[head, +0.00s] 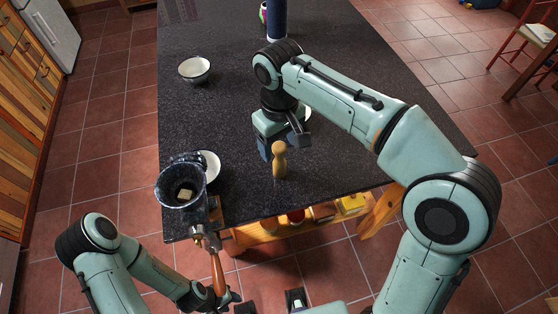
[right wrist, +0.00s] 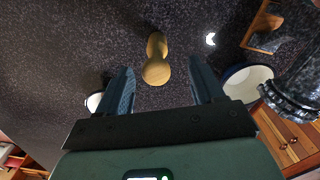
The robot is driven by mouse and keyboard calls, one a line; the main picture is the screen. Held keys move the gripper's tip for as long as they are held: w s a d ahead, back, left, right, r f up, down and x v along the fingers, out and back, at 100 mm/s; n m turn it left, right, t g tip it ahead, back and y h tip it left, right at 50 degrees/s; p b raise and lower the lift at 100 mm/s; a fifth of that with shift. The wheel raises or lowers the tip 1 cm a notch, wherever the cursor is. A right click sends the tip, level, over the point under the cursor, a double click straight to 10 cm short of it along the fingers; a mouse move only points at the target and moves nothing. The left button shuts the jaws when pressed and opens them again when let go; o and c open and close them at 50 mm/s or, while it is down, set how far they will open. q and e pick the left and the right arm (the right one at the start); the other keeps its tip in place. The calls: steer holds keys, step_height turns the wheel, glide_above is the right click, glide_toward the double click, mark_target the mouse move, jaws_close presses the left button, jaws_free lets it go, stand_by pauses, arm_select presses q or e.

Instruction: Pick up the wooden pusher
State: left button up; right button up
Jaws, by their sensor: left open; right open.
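The wooden pusher (head: 279,160) stands upright near the front edge of the dark speckled table. It is a light wood piece with a rounded knob on top. My right gripper (head: 268,148) is low over the table, just behind and left of the pusher. In the right wrist view the pusher (right wrist: 156,62) lies ahead, roughly centred between the open fingers (right wrist: 163,76), with clear gaps on both sides. Nothing is held there. My left gripper (head: 238,303) is open at the bottom of the head view, below the table's front edge, close to the grinder's wooden handle.
A dark speckled grinder (head: 180,204) with a pale block in its hopper is at the table's front left corner. A white bowl (head: 208,166) is partly hidden behind it. Another bowl (head: 194,70) and a dark blue cylinder (head: 277,20) stand further back. The table's middle left is clear.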

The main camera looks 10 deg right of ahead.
mark_target(279, 158)
steer(key=f, duration=0.5)
steer(key=w+f+b, duration=0.1)
steer(key=f, duration=0.1)
steer(key=shift+d+f, duration=0.15)
steer(key=shift+f, duration=0.15)
steer(key=shift+c, duration=0.3)
steer(key=c, duration=1.1)
steer(key=shift+r, duration=0.15)
